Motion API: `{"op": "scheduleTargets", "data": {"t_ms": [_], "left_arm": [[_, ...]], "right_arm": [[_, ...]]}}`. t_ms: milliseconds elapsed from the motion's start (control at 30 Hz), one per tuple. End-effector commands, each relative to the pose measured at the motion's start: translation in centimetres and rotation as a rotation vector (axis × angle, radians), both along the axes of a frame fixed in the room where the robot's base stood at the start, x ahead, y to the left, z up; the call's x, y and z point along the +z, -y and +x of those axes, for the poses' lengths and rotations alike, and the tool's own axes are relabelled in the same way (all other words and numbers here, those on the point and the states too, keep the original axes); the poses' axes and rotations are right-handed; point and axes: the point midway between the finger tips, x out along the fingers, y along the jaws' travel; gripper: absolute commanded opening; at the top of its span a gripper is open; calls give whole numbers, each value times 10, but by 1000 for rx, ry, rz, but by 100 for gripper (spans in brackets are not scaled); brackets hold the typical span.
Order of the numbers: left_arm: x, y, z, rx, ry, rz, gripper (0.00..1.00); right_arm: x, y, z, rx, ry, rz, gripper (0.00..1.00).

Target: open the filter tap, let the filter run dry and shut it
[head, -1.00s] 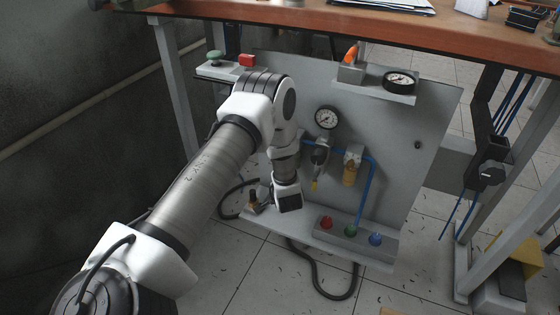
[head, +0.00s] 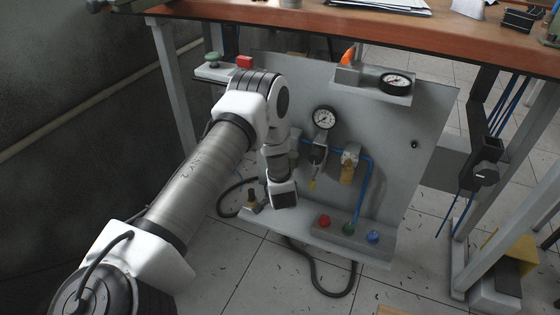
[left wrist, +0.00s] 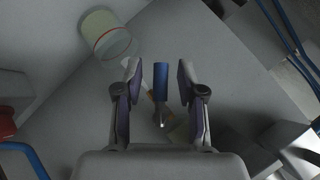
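The grey pneumatic panel (head: 425,115) stands under the bench. It carries a round gauge (head: 324,118), a regulator (head: 319,152) with a yellow tip, and an amber filter bowl (head: 348,168). My left arm reaches in from the left, and its wrist is beside the panel's lower left part; its fingers are hidden in the head view. In the left wrist view my left gripper (left wrist: 158,72) is open. A narrow blue lever-like part (left wrist: 161,77) lies between the fingers, with a visible gap on each side. I cannot tell for certain that it is the filter tap. My right gripper is out of view.
Red (head: 324,221), green (head: 349,229) and blue (head: 373,237) knobs sit on the panel's lower ledge. A second gauge (head: 395,83) lies on the upper shelf. A black hose (head: 322,285) loops below. The wooden bench top (head: 420,32) overhangs the panel.

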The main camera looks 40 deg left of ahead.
Motion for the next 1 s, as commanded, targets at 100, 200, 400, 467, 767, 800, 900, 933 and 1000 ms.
{"op": "scheduleTargets", "data": {"t_ms": [100, 200, 400, 467, 767, 800, 900, 933, 1000], "left_arm": [[1, 0, 0, -1, 1, 0, 39], [5, 5, -4, -1, 0, -1, 39], [33, 28, -27, -3, 0, 0, 39], [43, 37, -36, -2, 1, 0, 39], [75, 64, -66, -1, -1, 1, 39], [75, 65, -66, 0, 0, 0, 39], [76, 65, -67, 0, 0, 0, 39], [76, 65, -67, 0, 0, 0, 39], [76, 65, -67, 0, 0, 0, 39]], "right_arm": [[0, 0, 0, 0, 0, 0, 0], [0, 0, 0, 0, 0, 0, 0], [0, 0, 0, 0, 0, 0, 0], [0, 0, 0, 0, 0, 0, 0], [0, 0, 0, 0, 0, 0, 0], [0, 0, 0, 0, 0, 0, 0], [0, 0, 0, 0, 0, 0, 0], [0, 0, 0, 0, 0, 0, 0], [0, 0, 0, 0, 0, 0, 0]]}}
